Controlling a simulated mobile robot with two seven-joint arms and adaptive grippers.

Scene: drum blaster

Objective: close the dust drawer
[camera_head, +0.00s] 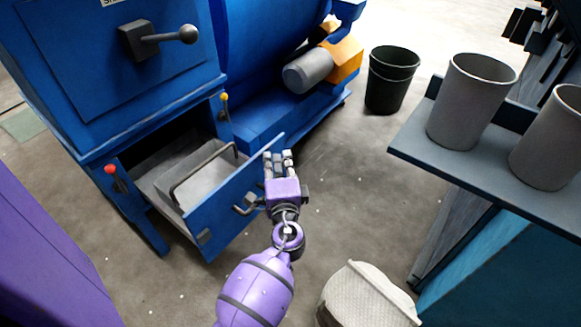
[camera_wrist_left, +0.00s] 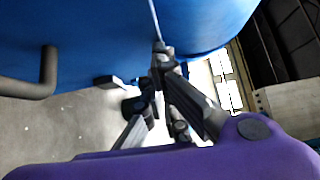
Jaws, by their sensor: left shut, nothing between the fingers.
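The dust drawer (camera_head: 225,200) is pulled out from the lower part of the blue machine. Its blue front panel stands away from the opening, and its grey inner bin with a bail handle (camera_head: 205,170) shows behind. A dark pull handle (camera_head: 247,205) sits on the front's outer face. My left gripper (camera_head: 278,157) is shut and empty beside the right end of the drawer front. I cannot tell whether it touches the panel. In the left wrist view the gripper's fingers (camera_wrist_left: 163,62) are against or near a blue surface. My right gripper is not in view.
The blue machine (camera_head: 140,85) has a lever and a red knob (camera_head: 110,169). A shelf (camera_head: 470,165) with grey bins (camera_head: 470,100) stands at right. A pale woven basket (camera_head: 365,295) is on the floor in front, and a black bin (camera_head: 390,80) is behind. Floor right of the gripper is clear.

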